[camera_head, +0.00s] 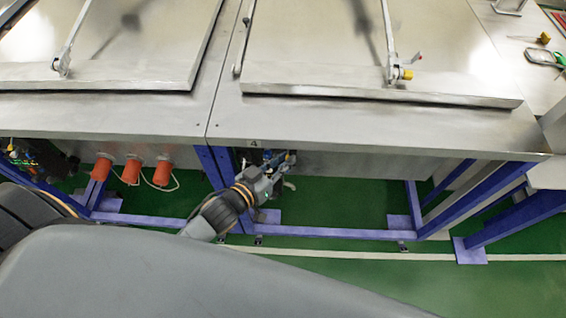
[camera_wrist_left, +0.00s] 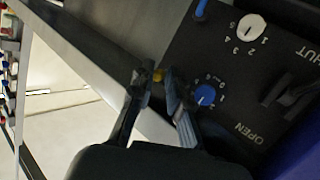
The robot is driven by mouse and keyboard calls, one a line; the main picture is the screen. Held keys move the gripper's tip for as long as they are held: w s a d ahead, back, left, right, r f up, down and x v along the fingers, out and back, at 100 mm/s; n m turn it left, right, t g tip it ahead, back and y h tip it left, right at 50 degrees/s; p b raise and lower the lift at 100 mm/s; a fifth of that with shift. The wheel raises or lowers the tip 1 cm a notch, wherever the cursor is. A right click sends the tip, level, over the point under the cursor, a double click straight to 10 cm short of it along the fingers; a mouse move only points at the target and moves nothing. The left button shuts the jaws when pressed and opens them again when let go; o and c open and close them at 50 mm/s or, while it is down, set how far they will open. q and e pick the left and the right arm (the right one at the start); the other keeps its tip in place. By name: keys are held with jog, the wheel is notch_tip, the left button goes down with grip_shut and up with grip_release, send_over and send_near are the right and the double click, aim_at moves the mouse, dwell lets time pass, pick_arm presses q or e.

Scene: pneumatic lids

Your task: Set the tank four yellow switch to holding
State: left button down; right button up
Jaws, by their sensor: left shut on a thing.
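My left gripper (camera_head: 283,163) reaches under the front lip of the tank marked 4 (camera_head: 254,143). In the left wrist view its two fingers (camera_wrist_left: 153,78) are closed around the small yellow switch (camera_wrist_left: 159,75), of which only a little yellow shows between the tips. The switch's position and any labels by it are hidden. Beside the fingers is a dark control panel (camera_wrist_left: 225,65) with a white numbered knob (camera_wrist_left: 251,27), a blue numbered knob (camera_wrist_left: 205,94) and a black lever (camera_wrist_left: 292,95) between the words OPEN and SHUT. My right gripper is not in view.
The steel tank lid (camera_head: 350,85) lies above, with a yellow-tipped fitting (camera_head: 405,74). Blue frame legs (camera_head: 413,205) and a blue lower rail (camera_head: 340,233) stand around the gripper. Orange cylinders (camera_head: 131,172) hang under the neighbouring tank at left. Green floor is free at right.

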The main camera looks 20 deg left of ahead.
pick_arm(q)
jog(key=shift+w+a+f+m+t+h+b, duration=0.1)
jog(key=shift+f+m+t+h+b, duration=0.6)
jog(key=shift+b, duration=1.55)
jog(key=shift+d+f+m+t+h+b, duration=0.1)
jog(key=shift+f+m+t+h+b, duration=0.2)
jog(key=shift+m+t+b, duration=1.4)
jog(key=shift+w+a+f+m+t+h+b, duration=0.1)
jog(key=shift+f+t+h+b, duration=0.4)
jog(key=shift+b, duration=2.35)
jog(key=c, duration=1.5)
grip_release()
jog(key=shift+c, duration=0.2)
jog(key=shift+s+f, duration=0.1)
jog(key=v, duration=1.1)
jog(key=shift+s, duration=0.4)
jog(key=shift+a+f, duration=0.1)
jog(key=shift+a, duration=0.05)
